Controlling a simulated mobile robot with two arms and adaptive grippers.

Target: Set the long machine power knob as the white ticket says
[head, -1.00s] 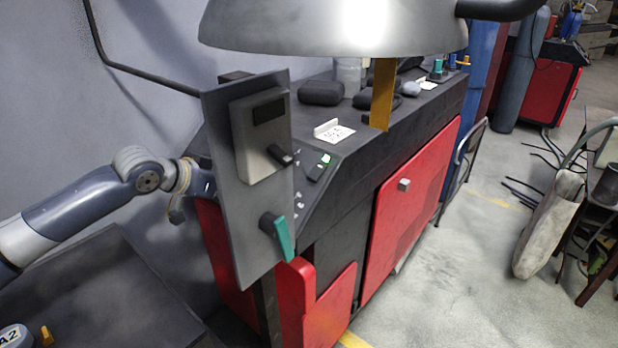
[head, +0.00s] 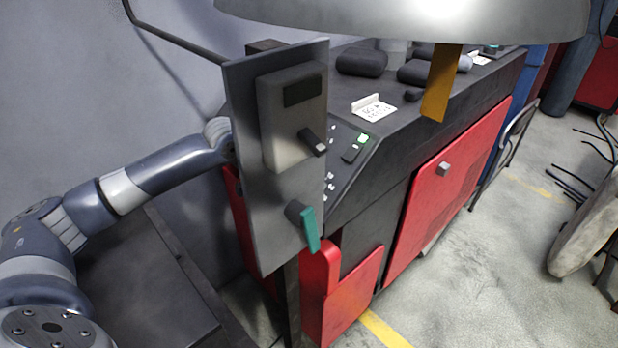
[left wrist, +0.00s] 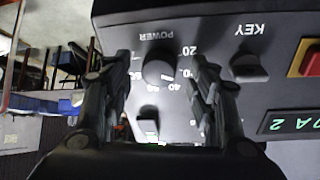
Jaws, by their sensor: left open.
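In the left wrist view the round dark power knob (left wrist: 158,72) sits on a dark panel under an upside-down POWER label, with white scale numbers such as 20 and 40 beside it. My left gripper (left wrist: 161,78) is open, with one finger on each side of the knob; I cannot tell whether they touch it. The knob's pointer direction is not clear. In the head view the left hand is hidden behind an upright grey plate. The white ticket (head: 374,110) lies on top of the long black and red machine (head: 440,205); its writing is too small to read. My right gripper is out of view.
The grey plate (head: 250,215) carries a black lever (head: 312,141) and a teal handle (head: 308,225). A lamp shade (head: 400,15) hangs above. Beside the power knob are a KEY switch (left wrist: 248,67), a red and yellow button (left wrist: 308,60) and a green display (left wrist: 290,122).

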